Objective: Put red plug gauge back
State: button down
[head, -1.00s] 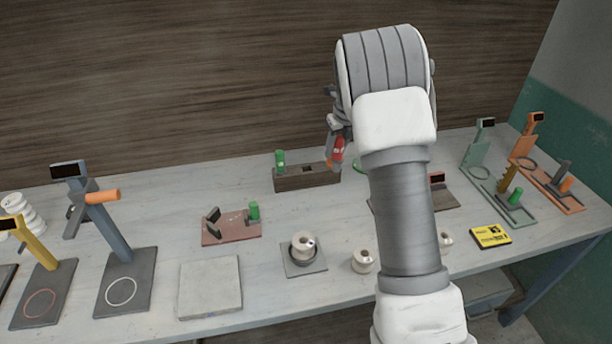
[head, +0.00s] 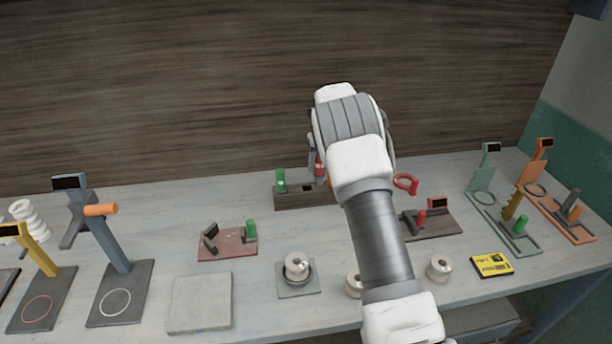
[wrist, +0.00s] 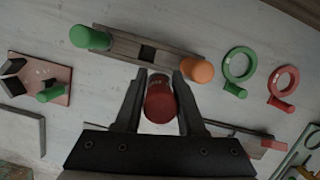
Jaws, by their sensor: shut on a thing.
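My gripper (wrist: 159,82) is shut on the red plug gauge (wrist: 160,104), one finger on each side of it. The gauge also shows upright in the head view (head: 319,166), partly behind my wrist. The dark wooden block (wrist: 122,44) has an empty square hole (wrist: 147,52) in its middle. A green plug (wrist: 82,36) stands at the block's left end and an orange plug (wrist: 202,71) at its right end. In the wrist view the red gauge appears just below the hole, between the two plugs. Its lower end is hard to see.
Green (wrist: 239,66) and red (wrist: 284,84) ring gauges lie right of the block. A pink stand with a green plug (head: 251,229) is front left, a dark stand with a red plug (head: 421,218) front right.

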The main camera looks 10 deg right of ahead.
aim_at(305, 184)
jog(key=w+a+f, duration=0.1)
jog(key=f, duration=0.1)
jog(key=w+a+f+p, duration=0.1)
jog(key=f, duration=0.1)
jog(key=w+a+f, duration=0.1)
jog(key=f, duration=0.1)
jog(key=shift+w+f, duration=0.2)
jog(key=shift+f, duration=0.2)
jog(key=shift+f, duration=0.35)
jog(key=c, duration=0.5)
grip_release()
jog(key=shift+r, duration=0.1)
